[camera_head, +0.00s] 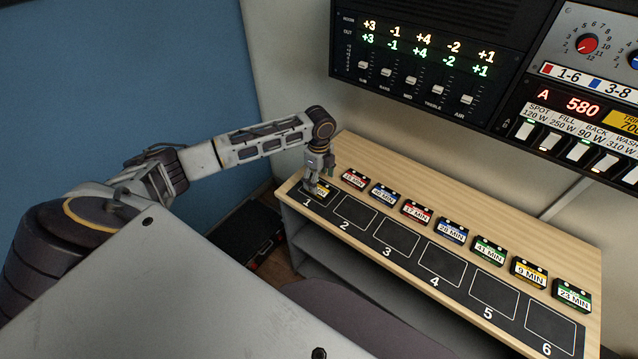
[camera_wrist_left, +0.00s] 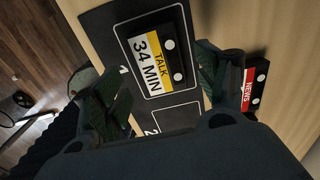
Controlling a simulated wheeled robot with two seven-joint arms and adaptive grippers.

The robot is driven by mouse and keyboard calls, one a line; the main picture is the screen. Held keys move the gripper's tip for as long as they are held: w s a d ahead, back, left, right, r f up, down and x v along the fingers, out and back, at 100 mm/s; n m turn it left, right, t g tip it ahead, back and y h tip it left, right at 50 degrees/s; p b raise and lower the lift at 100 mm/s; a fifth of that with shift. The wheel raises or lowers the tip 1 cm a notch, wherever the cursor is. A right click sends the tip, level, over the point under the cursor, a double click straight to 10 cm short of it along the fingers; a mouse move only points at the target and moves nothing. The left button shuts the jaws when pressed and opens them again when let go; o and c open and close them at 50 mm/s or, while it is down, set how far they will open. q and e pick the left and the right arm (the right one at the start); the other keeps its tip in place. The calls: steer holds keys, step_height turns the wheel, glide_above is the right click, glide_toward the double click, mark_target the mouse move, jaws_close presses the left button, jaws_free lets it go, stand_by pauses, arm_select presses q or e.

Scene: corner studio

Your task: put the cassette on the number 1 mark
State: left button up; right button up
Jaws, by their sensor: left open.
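The yellow-labelled cassette, marked TALK 34 MIN (camera_wrist_left: 155,62), lies flat inside the white outline of the number 1 mark (camera_wrist_left: 182,86), slightly turned against it. In the head view the cassette (camera_head: 323,188) is partly hidden by my gripper, and the printed 1 (camera_head: 307,204) shows just in front. My left gripper (camera_head: 314,186) is over this mark at the strip's left end. In the wrist view its fingers (camera_wrist_left: 150,80) are spread, one on each side of the cassette, with gaps to it. Whether the fingertips are lower than its top is unclear. My right gripper is not in view.
The dark strip (camera_head: 345,228) on the wooden bench (camera_head: 440,195) has empty marks 2 to 6. Control panels (camera_head: 430,50) hang on the wall above.

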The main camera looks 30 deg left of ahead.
mark_target(319, 186)
arm_select(q)
step_height(319, 186, up, 9)
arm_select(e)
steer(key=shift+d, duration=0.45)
arm_select(q)
steer(key=shift+f, duration=0.1)
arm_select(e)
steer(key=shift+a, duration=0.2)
